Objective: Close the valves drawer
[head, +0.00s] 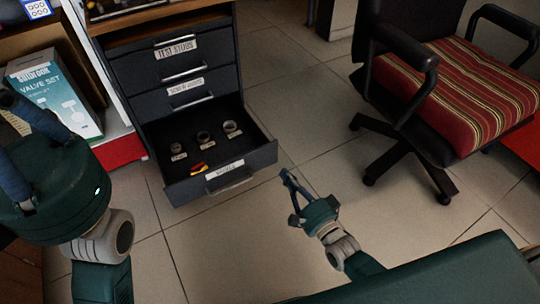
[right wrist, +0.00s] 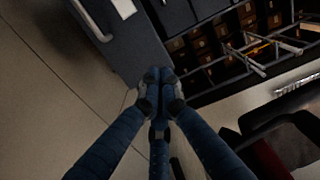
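The valves drawer (head: 178,190) is the lowest drawer of a dark grey cabinet and is pulled out. Its front bears a white label (head: 225,170), too small to read surely, and a metal bar handle (head: 232,186). Several small ring-like fittings and a red-yellow item lie inside. My right gripper (head: 286,176) is just right of the drawer front's right corner, apart from it in the head view. In the right wrist view its fingertips (right wrist: 160,78) meet, with the drawer front (right wrist: 125,45) behind. My left gripper (head: 25,140) is at the left edge, fingertips cut off.
A black office chair (head: 440,90) with a striped cushion stands at the right. A shelf with a valve set box (head: 58,95) is left of the cabinet. Tiled floor (head: 310,110) between cabinet and chair is clear.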

